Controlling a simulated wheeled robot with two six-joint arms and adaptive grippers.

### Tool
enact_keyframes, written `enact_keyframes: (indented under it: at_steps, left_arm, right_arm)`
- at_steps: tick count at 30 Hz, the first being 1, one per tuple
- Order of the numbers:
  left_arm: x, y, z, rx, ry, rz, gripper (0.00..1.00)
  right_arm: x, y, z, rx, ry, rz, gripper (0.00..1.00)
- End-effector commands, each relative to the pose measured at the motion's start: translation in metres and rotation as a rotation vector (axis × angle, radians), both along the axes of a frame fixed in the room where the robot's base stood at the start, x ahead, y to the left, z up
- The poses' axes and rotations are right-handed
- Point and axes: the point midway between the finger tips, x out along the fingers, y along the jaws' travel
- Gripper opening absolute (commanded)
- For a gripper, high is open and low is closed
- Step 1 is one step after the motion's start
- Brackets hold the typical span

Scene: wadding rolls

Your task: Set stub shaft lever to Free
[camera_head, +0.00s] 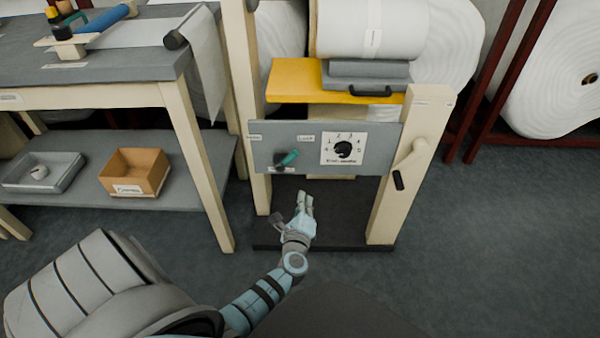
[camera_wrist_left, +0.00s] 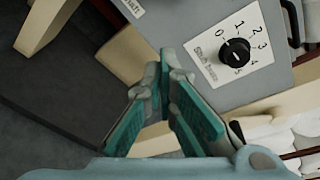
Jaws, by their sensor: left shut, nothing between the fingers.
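The teal-handled lever (camera_head: 287,160) is on the left part of a grey panel (camera_head: 381,137). Its handle tilts up and to the right from a dark pivot, toward a small label that seems to read Lock (camera_head: 306,138). Another small label (camera_head: 254,137) is at the panel's upper left, too small to read. My left gripper (camera_head: 306,196) is below the lever and a little right of it, apart from the panel. In the left wrist view its fingers (camera_wrist_left: 168,68) are shut and empty; the lever does not show there. My right gripper is not in view.
A numbered dial with a black knob (camera_head: 343,149) is right of the lever, also in the wrist view (camera_wrist_left: 235,52). A yellow shelf (camera_head: 293,82) juts out above. A cream lever (camera_head: 411,158) is on the right post. A workbench (camera_head: 100,72) stands left.

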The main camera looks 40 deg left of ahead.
Motion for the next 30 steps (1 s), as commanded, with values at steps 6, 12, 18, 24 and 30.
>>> enact_keyframes:
  at_steps: [6, 12, 18, 24, 30]
  left_arm:
    - [0.009, -0.001, 0.020, 0.088, -0.032, -0.011, 0.00]
    - [0.011, 0.000, 0.020, 0.084, -0.031, -0.013, 0.00]
    - [0.031, 0.011, 0.016, 0.083, -0.031, -0.013, 0.00]
    - [0.063, 0.031, 0.010, 0.084, -0.030, -0.013, 0.00]
    - [0.090, 0.048, 0.007, 0.082, -0.031, -0.011, 0.00]
  right_arm:
    - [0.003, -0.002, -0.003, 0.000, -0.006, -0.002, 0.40]
    - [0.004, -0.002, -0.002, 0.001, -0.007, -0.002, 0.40]
    - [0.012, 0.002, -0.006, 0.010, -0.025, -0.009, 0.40]
    - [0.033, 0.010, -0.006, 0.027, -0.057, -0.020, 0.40]
    - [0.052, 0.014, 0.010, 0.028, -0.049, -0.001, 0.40]
